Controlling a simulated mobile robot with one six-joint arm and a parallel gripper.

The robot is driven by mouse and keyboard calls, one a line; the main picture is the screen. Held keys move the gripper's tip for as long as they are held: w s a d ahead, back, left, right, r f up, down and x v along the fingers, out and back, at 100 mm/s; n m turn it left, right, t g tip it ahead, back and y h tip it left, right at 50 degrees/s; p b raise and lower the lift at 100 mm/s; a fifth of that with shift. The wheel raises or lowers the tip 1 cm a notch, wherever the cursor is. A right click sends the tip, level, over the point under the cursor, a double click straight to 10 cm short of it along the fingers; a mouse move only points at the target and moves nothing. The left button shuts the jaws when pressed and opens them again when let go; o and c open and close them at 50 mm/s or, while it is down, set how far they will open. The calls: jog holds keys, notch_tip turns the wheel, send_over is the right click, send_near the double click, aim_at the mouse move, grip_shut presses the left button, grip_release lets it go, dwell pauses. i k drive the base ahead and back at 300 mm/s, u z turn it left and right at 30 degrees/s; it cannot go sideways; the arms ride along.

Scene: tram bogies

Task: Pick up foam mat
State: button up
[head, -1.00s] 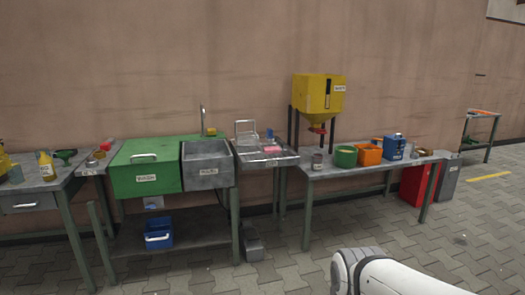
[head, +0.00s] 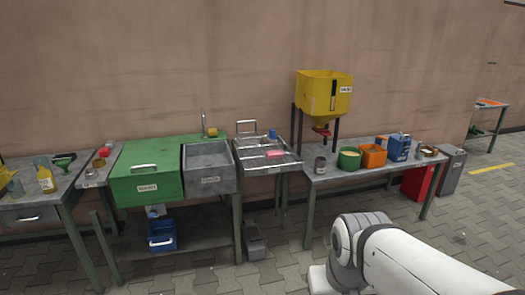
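I cannot make out a foam mat for certain in the head view. A flat orange item (head: 491,103) lies on a small table (head: 489,118) at the far right edge, too small to identify. A pink block (head: 274,154) lies on the metal drainer (head: 262,168) beside the sink. My gripper is out of view; only white links of my arm show at the bottom right, in front of the benches.
A green cabinet (head: 147,175) and grey sink (head: 209,172) stand left of centre. The right bench (head: 330,174) carries a green bowl (head: 349,158), orange bin (head: 373,156) and blue canister (head: 399,147). A yellow hopper (head: 325,95) stands behind. Paved floor is open in front.

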aim_at(275, 154)
jog(key=i, duration=1.55)
jog(key=z, duration=0.3)
jog(key=i, duration=1.8)
jog(key=z, duration=0.35)
